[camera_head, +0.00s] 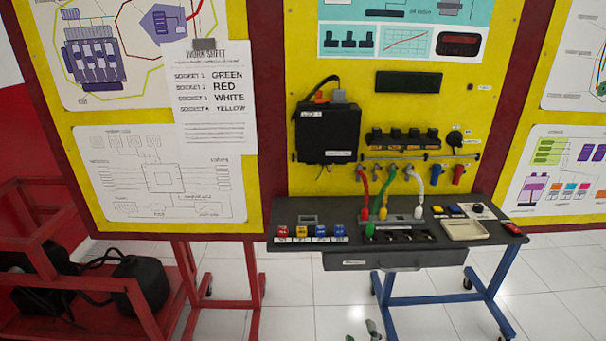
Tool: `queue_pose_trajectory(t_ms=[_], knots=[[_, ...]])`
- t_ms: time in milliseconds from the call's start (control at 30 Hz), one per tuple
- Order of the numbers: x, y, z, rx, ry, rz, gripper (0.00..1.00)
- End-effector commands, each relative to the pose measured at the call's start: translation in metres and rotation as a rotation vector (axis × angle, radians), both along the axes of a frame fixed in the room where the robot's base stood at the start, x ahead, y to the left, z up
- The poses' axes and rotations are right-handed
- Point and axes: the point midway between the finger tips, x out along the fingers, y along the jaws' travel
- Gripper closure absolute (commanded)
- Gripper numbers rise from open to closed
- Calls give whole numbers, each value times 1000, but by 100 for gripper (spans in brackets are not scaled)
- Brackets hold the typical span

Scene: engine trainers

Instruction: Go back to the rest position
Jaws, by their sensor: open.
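Only the tips of my gripper (362,332) show, at the bottom edge of the head view. The two tips look apart, over the floor in front of the bench, with nothing visible between them. The rest of the gripper is out of frame. The dark bench (300,212) stands beyond it. A green plug (370,230) stands at the left end of a row of black sockets (405,236).
Red, yellow and blue blocks (301,231) sit at the bench's left. A beige tray (465,229) lies at its right. A drawer (395,260) and blue wheeled legs (440,301) are below. A red stand (95,295) is at left. White floor tiles (545,290) are clear at right.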

Motion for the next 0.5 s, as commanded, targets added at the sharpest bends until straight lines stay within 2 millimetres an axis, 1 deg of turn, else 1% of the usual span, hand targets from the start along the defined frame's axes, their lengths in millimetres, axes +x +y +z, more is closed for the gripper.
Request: queue_pose_trajectory(t_ms=[33,67,167,200,333,400,467,500], knots=[[-13,0,-7,14,9,1,34],[-21,0,-10,25,11,2,34],[-57,0,-22,81,22,6,34],[-74,0,-26,107,27,7,34],[-126,0,-35,192,40,8,34],[-154,0,-37,239,47,8,34],[-178,-1,-37,278,53,5,34],[-193,-1,-37,307,56,3,34]])
